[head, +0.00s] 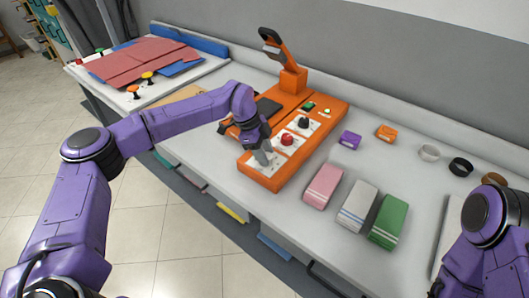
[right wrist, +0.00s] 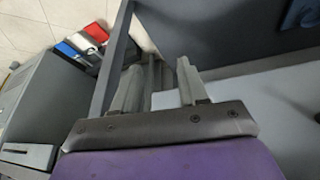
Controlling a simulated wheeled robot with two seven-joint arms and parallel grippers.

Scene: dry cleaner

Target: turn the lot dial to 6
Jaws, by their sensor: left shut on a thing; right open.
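The orange machine (head: 316,122) stands on the counter with a row of white dial plates on its panel. A red knob (head: 287,139) and a black knob (head: 304,122) show on two of the plates. My left gripper (head: 263,157) is at the nearest plate, pointing down and shut on what appears to be the lot dial. That dial is hidden by the fingers, so its setting cannot be read. My right gripper (right wrist: 160,88) is open and empty in the right wrist view, with its two fingers apart.
Pink (head: 323,184), white (head: 357,204) and green (head: 387,221) blocks lie right of the machine. Purple (head: 350,139) and orange (head: 386,132) small items sit behind them. A red folded cloth (head: 140,62) lies at the back left. Bare counter lies between the machine and blocks.

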